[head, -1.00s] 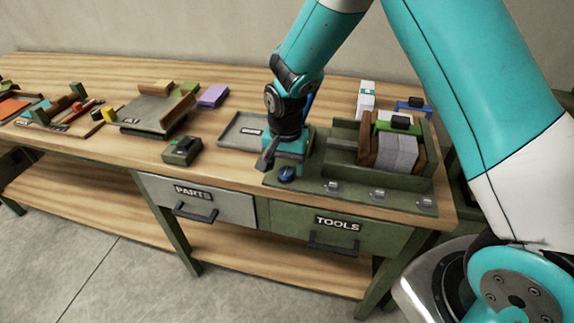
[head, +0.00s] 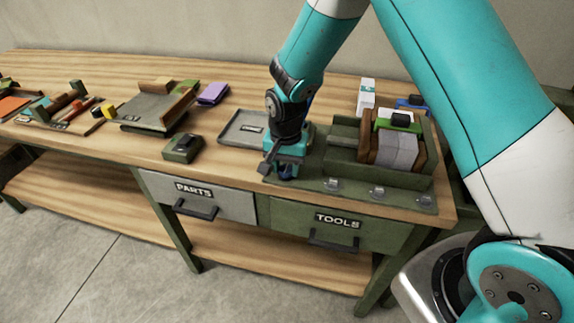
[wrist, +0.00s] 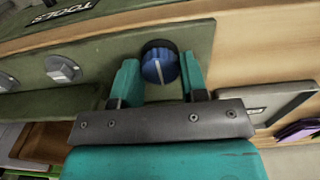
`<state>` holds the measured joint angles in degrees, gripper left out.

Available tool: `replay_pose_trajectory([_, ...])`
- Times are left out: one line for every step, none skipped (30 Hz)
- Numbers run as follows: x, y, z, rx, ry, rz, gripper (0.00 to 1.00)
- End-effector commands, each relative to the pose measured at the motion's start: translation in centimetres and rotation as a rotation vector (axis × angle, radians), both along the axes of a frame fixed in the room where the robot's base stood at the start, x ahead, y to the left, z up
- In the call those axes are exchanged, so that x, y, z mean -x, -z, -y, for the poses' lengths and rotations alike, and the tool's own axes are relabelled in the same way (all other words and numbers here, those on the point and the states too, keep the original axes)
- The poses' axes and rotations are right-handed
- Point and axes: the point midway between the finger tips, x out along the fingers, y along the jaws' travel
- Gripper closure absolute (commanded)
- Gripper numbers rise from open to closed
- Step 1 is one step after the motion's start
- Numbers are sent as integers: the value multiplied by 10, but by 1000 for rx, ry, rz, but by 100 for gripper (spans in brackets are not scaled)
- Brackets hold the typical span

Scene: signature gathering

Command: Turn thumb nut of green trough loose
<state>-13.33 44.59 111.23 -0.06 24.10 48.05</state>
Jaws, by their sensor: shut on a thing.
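The green trough (head: 408,181) stands at the right end of the bench, with its flat front plate (head: 312,184) reaching to the left. The blue thumb nut (wrist: 160,66) with a pale line across its face sits near the end of that plate in the wrist view. My gripper (wrist: 158,76) has one finger on each side of the nut and is shut on it. In the head view my gripper (head: 279,170) is low over the plate's left end and mostly hides the nut.
Several grey knobs (head: 377,192) line the plate's front edge. The trough holds grey-white blocks (head: 398,150) between brown boards. A grey tray (head: 233,136) and a dark green box (head: 182,150) stand to the left. Drawers labelled PARTS and TOOLS (head: 300,221) are below.

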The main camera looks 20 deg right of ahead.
Motion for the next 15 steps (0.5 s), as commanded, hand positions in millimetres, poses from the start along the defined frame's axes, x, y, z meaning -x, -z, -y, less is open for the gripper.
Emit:
replay_pose_trajectory([1, 0, 2, 4, -10, -3, 84])
replay_pose_trajectory([1, 0, 2, 4, -20, -3, 84])
replay_pose_trajectory([1, 0, 2, 5, -37, -3, 84])
replay_pose_trajectory([1, 0, 2, 5, -51, -3, 84])
replay_pose_trajectory([1, 0, 2, 5, -68, -3, 84])
replay_pose_trajectory([1, 0, 1, 5, -92, -3, 84])
replay_pose_trajectory([1, 0, 1, 5, -112, -3, 84])
replay_pose_trajectory([1, 0, 1, 5, -135, -3, 84])
replay_pose_trajectory([1, 0, 1, 5, -166, -3, 84])
replay_pose_trajectory([1, 0, 1, 5, -191, -3, 84])
replay_pose_trajectory([1, 0, 1, 5, -216, -3, 84])
replay_pose_trajectory([1, 0, 1, 5, -253, -3, 84])
replay_pose_trajectory([1, 0, 1, 5, -281, -3, 84])
replay_pose_trajectory([1, 0, 1, 5, -309, -3, 84])
replay_pose_trajectory([1, 0, 1, 5, -348, -3, 84])
